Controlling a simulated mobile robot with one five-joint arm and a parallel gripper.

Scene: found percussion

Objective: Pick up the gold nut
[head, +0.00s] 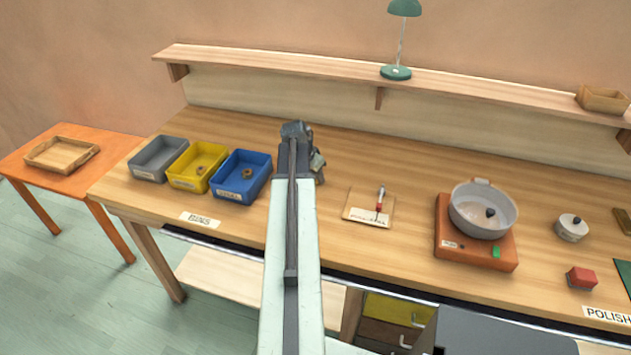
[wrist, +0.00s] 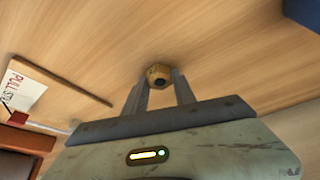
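The gold nut (wrist: 158,75) is a small six-sided piece with a dark hole, seen over the wood tabletop in the wrist view. My gripper (wrist: 161,77) has its two grey fingers spread apart, with their tips at either side of the nut's near part. I cannot tell whether the tips press on the nut or whether it rests on the wood. In the head view my arm hides the fingertips and this nut.
A grey bin (head: 147,172), a yellow bin (head: 180,182) and a blue bin (head: 233,195) stand left of my arm; the yellow and blue ones each hold a small brownish ring-like piece. A card with a red-tipped tool (head: 380,198) and an orange hotplate (head: 475,257) with a pan (head: 462,222) are right.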

